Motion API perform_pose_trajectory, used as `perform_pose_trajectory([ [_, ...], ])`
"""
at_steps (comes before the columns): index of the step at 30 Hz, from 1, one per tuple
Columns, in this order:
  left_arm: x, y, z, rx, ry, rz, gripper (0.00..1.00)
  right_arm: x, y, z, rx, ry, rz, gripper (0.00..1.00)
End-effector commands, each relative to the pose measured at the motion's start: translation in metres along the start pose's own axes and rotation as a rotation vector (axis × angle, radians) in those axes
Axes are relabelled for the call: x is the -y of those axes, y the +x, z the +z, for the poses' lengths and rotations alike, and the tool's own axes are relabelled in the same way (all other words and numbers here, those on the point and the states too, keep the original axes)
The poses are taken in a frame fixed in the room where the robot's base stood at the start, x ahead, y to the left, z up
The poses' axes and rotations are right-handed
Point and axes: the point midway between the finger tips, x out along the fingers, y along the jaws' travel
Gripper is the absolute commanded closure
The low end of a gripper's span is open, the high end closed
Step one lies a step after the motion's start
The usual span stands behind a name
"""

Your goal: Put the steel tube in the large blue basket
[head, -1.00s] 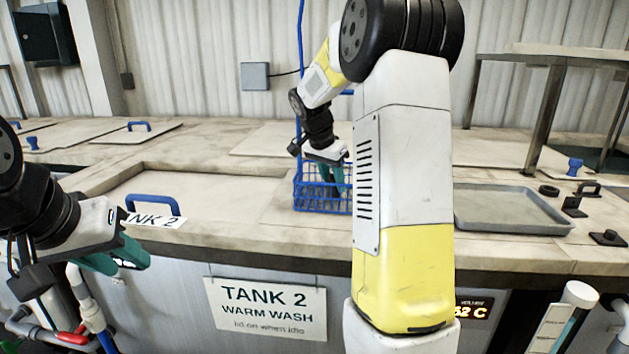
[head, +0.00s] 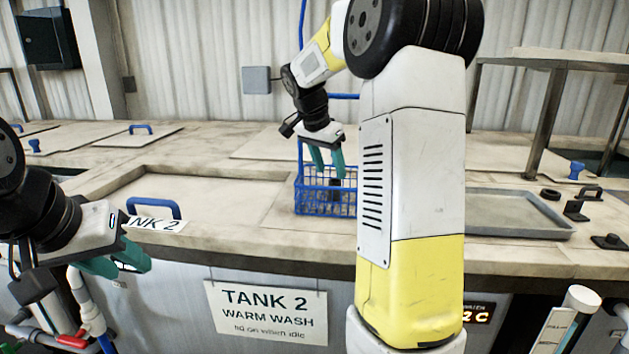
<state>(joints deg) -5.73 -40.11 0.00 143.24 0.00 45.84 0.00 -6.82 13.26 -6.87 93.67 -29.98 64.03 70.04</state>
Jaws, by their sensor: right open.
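The large blue basket (head: 312,208) is a wire basket standing on the counter, left of my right arm's big white and yellow link, which hides part of its right side. A small dark, upright shape (head: 334,188) shows inside it through the mesh; it may be the steel tube, but I cannot tell for sure. My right gripper (head: 329,176) has teal fingers spread apart, pointing down over the basket, with nothing seen between them. My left gripper (head: 122,267) is at the left, in front of the counter edge, away from the basket; its jaw gap is unclear.
The Tank 2 lid with its blue handle (head: 154,208) lies left of the basket. A shallow grey tray (head: 520,228) and small black fittings (head: 576,210) lie to the right. A raised shelf (head: 560,60) stands at the back right.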

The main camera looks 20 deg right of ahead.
Motion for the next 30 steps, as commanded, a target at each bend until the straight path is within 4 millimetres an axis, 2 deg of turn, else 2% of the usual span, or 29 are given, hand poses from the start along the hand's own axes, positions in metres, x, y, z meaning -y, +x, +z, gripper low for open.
perform_pose_trajectory([
  [3,0.0,0.0,0.0,0.0,0.0,0.0,0.64,0.001,-0.026,0.0,-0.001,-0.001,-0.004,0.46],
  [6,0.0,0.0,0.0,0.0,0.0,0.0,0.64,0.001,-0.041,0.0,-0.001,0.0,-0.003,0.46],
  [12,0.0,0.0,0.0,0.0,0.0,0.0,0.64,-0.002,-0.059,0.002,0.004,-0.012,-0.008,0.46],
  [16,0.0,0.0,0.0,0.0,0.0,0.0,0.64,-0.019,-0.07,0.018,0.035,-0.099,-0.061,0.46],
  [20,0.0,0.0,0.0,0.0,0.0,0.0,0.64,-0.052,-0.086,0.056,0.078,-0.28,-0.181,0.46],
  [24,0.0,0.0,0.0,0.0,0.0,0.0,0.64,-0.091,-0.099,0.11,0.089,-0.502,-0.337,0.46],
  [30,0.0,0.0,0.0,0.0,0.0,0.0,0.64,-0.138,-0.102,0.183,0.03,-0.768,-0.531,0.46],
])
